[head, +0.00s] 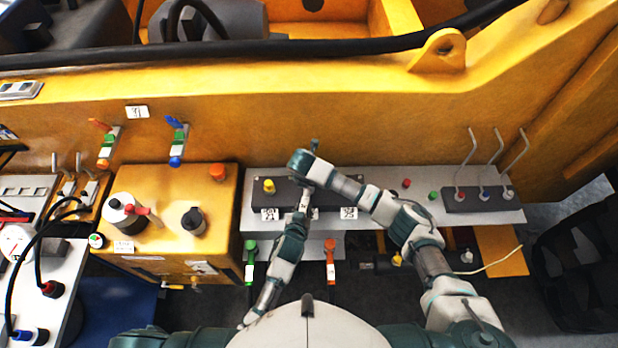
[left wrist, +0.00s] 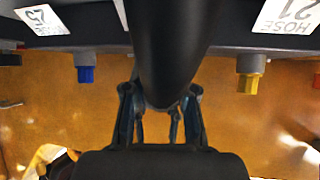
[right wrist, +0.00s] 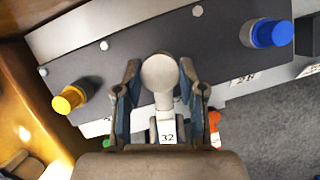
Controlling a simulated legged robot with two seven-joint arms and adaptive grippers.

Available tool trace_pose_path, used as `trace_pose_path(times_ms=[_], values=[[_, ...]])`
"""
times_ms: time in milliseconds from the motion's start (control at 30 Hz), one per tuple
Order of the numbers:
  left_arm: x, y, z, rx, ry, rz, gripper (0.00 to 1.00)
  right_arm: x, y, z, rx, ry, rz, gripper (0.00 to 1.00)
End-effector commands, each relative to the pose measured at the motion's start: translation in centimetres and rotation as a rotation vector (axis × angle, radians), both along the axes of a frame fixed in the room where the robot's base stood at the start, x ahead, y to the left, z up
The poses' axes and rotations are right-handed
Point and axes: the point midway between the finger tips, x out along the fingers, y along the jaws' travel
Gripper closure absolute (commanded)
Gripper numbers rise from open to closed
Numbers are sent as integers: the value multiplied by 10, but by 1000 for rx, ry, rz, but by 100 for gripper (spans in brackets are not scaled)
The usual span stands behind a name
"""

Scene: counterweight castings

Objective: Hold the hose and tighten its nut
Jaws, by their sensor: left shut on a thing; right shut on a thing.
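A thick black hose (left wrist: 168,50) fills the middle of the left wrist view, between tagged ports. My left gripper (left wrist: 160,98) is shut on it; in the head view this gripper (head: 305,198) reaches up to the front of the dark valve block (head: 290,192). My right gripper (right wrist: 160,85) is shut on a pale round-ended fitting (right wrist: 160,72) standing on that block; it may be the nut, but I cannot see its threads. A tag reading 32 (right wrist: 167,138) lies just below it. In the head view the right wrist hides this grip.
A yellow fitting (right wrist: 69,99) and a blue fitting (right wrist: 266,33) flank the right grip. A yellow box (head: 160,255) stands left, and levers (head: 483,165) rise at the right.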

Motion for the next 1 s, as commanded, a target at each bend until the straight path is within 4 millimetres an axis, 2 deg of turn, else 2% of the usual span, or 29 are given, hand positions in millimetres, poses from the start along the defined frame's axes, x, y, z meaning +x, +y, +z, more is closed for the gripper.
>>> trace_pose_path(times_ms=[33,333,900,933,1000], values=[[-4,1,-6,5,15,1,100,3,-4,1,-7,-6,-35,95],[-4,2,-7,6,17,2,100,4,-4,1,-7,-7,-159,96],[-4,2,-7,7,18,3,100,4,-4,1,-8,-7,-189,96],[-4,2,-7,7,18,3,100,4,-4,1,-8,-7,-189,56],[-3,2,-7,7,17,3,100,4,-4,1,-7,-7,-188,38]])
